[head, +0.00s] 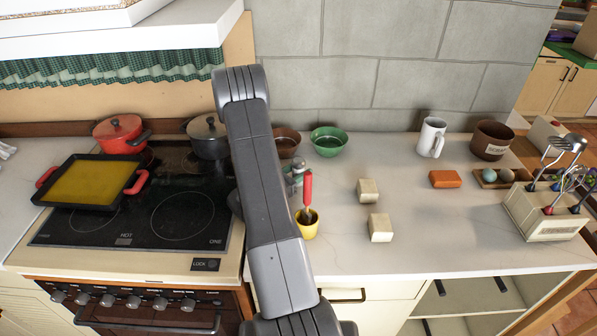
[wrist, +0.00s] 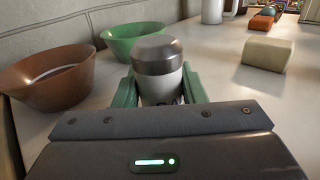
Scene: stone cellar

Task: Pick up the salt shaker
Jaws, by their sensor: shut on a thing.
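In the wrist view, the salt shaker (wrist: 158,68) has a dark metallic cap over a lighter body. It stands upright between the two green fingers of my gripper (wrist: 158,92), which are shut on it. Its lower part is hidden by my gripper's body. In the head view, only a small grey part of the shaker or gripper shows beside my arm, behind the red-handled tool. I cannot tell whether the shaker's base touches the counter.
A brown bowl (wrist: 50,78) and a green bowl (wrist: 133,38) stand close by at left and behind. A yellow cup (head: 306,226) holding a red-handled tool (head: 308,188) stands in front. Cream blocks (head: 367,190) sit to the right. The stove (head: 130,220) is at left.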

